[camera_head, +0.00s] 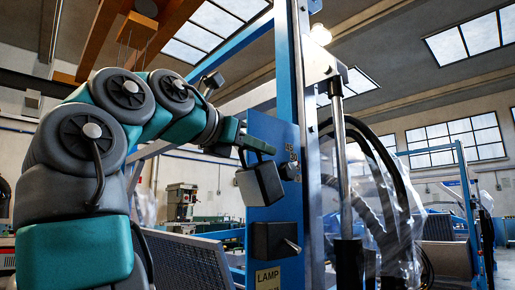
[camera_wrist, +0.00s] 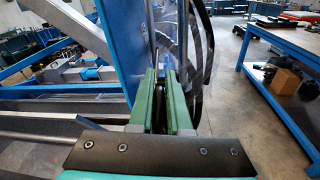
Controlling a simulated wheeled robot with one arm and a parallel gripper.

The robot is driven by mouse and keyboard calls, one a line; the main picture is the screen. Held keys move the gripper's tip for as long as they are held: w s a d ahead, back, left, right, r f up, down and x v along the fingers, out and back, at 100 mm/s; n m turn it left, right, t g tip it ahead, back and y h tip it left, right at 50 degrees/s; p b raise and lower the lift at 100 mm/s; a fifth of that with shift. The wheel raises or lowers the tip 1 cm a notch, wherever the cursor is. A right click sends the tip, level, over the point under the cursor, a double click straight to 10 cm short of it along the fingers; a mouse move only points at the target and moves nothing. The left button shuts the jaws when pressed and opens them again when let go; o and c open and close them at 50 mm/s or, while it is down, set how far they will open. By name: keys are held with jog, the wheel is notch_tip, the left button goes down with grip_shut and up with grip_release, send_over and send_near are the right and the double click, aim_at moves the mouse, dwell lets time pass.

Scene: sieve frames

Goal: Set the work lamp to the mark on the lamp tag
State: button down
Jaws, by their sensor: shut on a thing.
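The lamp tag (camera_head: 267,278), reading "LAMP", is low on the blue post; no setting mark on it is readable. Just above it is a black switch box (camera_head: 268,240) with a silver lever (camera_head: 292,245) sticking out to the right. My gripper (camera_head: 262,148) is higher up, at the post's left side, well above that lever. A dark block with a pale face (camera_head: 250,187) shows just under the fingers; I cannot tell what it is. In the wrist view my green fingers (camera_wrist: 162,112) are closed on a narrow dark piece (camera_wrist: 158,116), mostly hidden between them.
The blue post (camera_head: 273,130) shows small dark markings beside my gripper. A metal rod (camera_head: 341,160) and dark hoses under clear plastic (camera_head: 385,190) stand right of it. A blue workbench (camera_wrist: 285,45) stands at right in the wrist view, with open floor before it.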

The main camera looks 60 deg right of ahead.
jog(key=shift+w+f, duration=0.2)
jog(key=shift+w, duration=0.05)
jog(key=c, duration=1.1)
grip_release()
jog(key=shift+o, duration=0.8)
jog(key=shift+s, duration=0.1)
